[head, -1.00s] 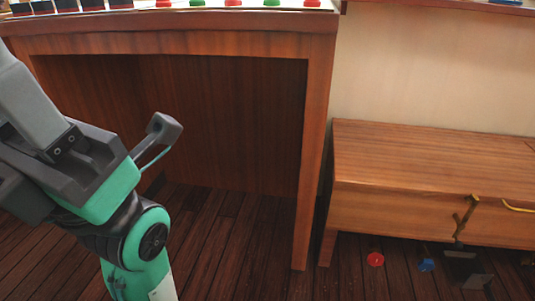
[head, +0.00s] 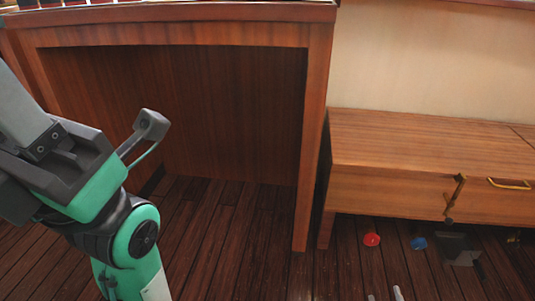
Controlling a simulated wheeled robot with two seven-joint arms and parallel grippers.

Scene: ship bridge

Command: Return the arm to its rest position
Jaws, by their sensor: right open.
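My right gripper (head: 385,295) shows only as two pale fingertips at the bottom edge of the head view, right of centre. The tips are apart, with nothing visible between them. The rest of that gripper and its arm are below the frame. My left arm (head: 95,190), grey and green, is bent at the left side of the view. Its gripper is out of the picture.
A wooden desk (head: 180,38) with an open knee space stands ahead. A low wooden cabinet (head: 420,140) stands at right. On the floor before it lie a red object (head: 371,239), a blue object (head: 418,243) and a dark grey object (head: 458,248).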

